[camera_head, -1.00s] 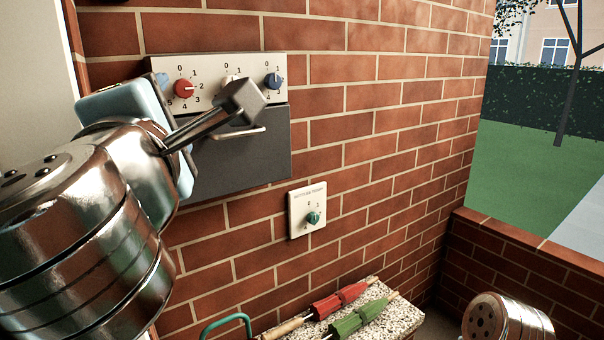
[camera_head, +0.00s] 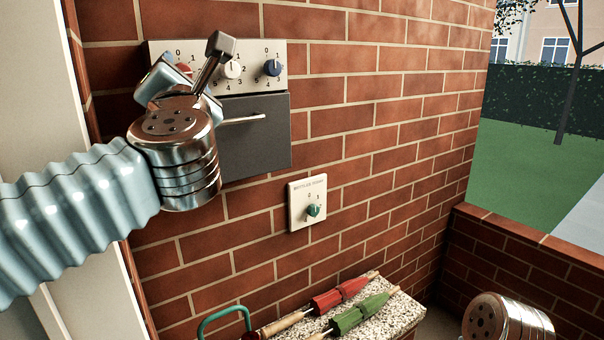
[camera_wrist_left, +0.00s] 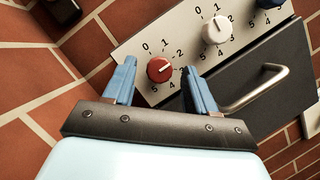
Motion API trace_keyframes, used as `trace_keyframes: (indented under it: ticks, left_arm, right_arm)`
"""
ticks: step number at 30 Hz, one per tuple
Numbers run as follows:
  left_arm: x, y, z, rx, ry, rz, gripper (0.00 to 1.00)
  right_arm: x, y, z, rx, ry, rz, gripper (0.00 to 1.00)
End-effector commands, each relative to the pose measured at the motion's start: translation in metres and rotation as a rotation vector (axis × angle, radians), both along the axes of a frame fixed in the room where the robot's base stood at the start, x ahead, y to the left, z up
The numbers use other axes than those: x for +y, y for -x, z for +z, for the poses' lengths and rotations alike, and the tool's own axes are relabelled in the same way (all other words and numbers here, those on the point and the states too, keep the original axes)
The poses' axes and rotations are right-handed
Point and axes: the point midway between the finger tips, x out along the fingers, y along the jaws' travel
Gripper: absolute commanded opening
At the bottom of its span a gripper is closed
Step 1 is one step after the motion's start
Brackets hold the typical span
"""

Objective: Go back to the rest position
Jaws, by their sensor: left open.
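My left gripper (camera_wrist_left: 159,66) is open, its two blue fingers spread toward the control panel (camera_wrist_left: 128,62). In the left wrist view the red knob (camera_wrist_left: 160,69) shows between the fingertips, and nothing is held; I cannot tell the exact gap to the panel. The white knob (camera_head: 232,69) and the blue knob (camera_head: 273,68) are to the right. My right gripper is not in view; only a metal link of that arm shows at the lower right.
A dark door with a bar handle (camera_head: 242,119) is below the knobs. A white plate with a green knob (camera_head: 313,210) is on the brick wall. A low brick wall stands right.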

Motion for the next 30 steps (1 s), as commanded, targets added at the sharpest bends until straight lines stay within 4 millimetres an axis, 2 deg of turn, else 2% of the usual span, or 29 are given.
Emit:
trace_keyframes:
  ticks: [1,7,14,23,25,30]
  left_arm:
    - [-0.002,-0.001,-0.01,-0.039,0.058,-0.002,0.56]
    - [-0.005,-0.003,-0.005,-0.201,0.296,-0.001,0.56]
    - [-0.008,-0.004,0.001,-0.374,0.55,-0.001,0.56]
    - [-0.011,-0.006,0.004,-0.566,0.835,0.0,0.56]
    - [-0.016,0.001,-0.009,-0.577,0.853,-0.004,0.56]
    - [-0.026,0.013,-0.014,-0.576,0.853,-0.001,0.56]
  right_arm:
    - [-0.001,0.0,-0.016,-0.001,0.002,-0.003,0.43]
    - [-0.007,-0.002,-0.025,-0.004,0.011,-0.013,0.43]
    - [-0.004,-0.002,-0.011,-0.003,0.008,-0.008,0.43]
    - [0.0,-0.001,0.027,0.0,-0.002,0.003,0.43]
    - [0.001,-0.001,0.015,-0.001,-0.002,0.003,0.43]
    - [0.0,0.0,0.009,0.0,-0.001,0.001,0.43]
